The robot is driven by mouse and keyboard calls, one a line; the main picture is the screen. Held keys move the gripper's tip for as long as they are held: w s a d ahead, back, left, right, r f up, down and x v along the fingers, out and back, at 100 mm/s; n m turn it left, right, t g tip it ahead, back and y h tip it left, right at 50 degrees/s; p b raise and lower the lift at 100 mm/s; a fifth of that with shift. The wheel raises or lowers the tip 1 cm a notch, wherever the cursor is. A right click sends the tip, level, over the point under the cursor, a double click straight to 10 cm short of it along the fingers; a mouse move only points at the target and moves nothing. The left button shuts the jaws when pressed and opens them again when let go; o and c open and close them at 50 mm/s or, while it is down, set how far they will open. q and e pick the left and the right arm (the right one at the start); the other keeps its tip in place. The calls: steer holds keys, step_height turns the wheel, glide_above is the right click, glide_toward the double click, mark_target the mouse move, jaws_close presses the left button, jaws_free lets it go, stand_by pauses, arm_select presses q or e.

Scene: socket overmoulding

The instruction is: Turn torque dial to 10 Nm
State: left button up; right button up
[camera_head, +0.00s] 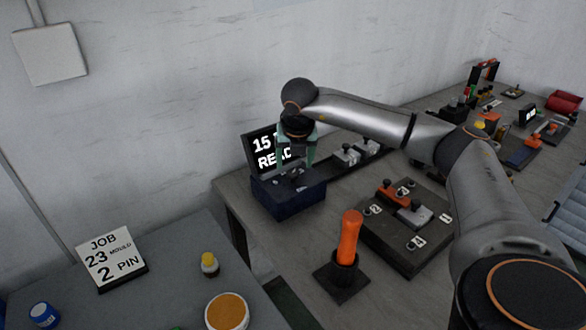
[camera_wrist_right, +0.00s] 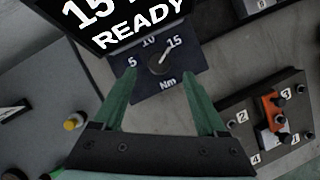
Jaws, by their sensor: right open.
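The torque unit is a dark blue box (camera_head: 288,198) at the left end of the workbench, with a black screen (camera_head: 258,145) behind it. The dial (camera_wrist_right: 160,63) shows in the right wrist view, with marks 5, 10 and 15 and "Nm" below. Its pale pointer leans up and right, towards 15. The screen (camera_wrist_right: 112,22) reads 15 and READY, partly cut off. My right gripper (camera_wrist_right: 158,78) is open and empty. Its green fingers are on either side of the dial, apart from it as far as I can see. In the head view the right gripper (camera_head: 297,156) is above the box and partly hides the screen.
An orange-handled tool (camera_head: 349,240) stands in a black holder in front of the box. A dark numbered fixture board (camera_head: 385,245) lies to its right, below my arm. A grey side table (camera_head: 170,285) carries a JOB card (camera_head: 108,257). More equipment is at the far right.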

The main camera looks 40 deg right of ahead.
mark_target(293, 173)
steer(key=shift+x, duration=2.1)
steer(key=shift+c, duration=0.2)
jaws_close()
